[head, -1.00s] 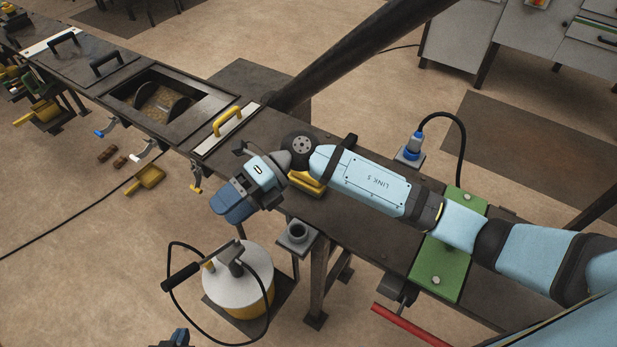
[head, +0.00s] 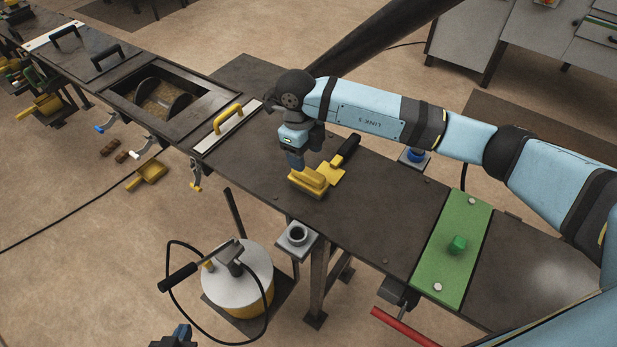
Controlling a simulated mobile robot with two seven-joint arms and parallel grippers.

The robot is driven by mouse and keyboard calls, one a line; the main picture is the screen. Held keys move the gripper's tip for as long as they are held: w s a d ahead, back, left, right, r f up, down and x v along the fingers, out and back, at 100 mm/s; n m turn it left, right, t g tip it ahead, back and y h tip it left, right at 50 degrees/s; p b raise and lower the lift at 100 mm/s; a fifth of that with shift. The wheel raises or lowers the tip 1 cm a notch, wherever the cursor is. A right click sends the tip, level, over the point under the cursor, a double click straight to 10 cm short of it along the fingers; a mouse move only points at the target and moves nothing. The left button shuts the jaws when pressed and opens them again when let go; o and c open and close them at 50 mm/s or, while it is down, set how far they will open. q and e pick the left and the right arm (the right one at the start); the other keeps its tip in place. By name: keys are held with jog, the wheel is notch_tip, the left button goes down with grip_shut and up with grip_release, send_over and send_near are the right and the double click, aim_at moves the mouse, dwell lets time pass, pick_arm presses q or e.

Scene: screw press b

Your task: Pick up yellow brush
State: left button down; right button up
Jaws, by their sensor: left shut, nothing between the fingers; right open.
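The yellow brush (head: 332,173) lies on the dark bench top, its black handle pointing to the back right and its broad yellow head to the front left. My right gripper (head: 297,163) points down at the left end of the brush, by the back edge of its head. It is open, and the brush is not held. Whether the fingertips touch the brush I cannot tell. My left gripper (head: 181,335) shows only partly at the bottom edge, far from the brush, shut and empty.
A yellow-handled plate (head: 228,119) lies on the bench left of the brush. A grey socket (head: 297,236) juts from the front edge. A green plate (head: 455,245) with a green knob (head: 457,244) is to the right. A white-topped drum (head: 235,275) stands in front.

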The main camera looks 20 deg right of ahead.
aim_at(308, 171)
jog(key=shift+s+f, duration=0.1)
jog(key=shift+f, duration=0.6)
jog(key=f, duration=0.1)
jog(key=f+p, duration=0.1)
jog(key=f, duration=0.3)
jog(key=shift+s+d+f+p, duration=0.1)
jog(key=shift+s+d+p, duration=0.05)
jog(key=shift+d+p, duration=0.2)
jog(key=shift+a, duration=0.1)
jog(key=shift+f+b, duration=0.25)
jog(key=shift+b, duration=0.1)
jog(key=c, duration=0.8)
jog(key=shift+o, duration=0.2)
jog(key=shift+r, duration=0.1)
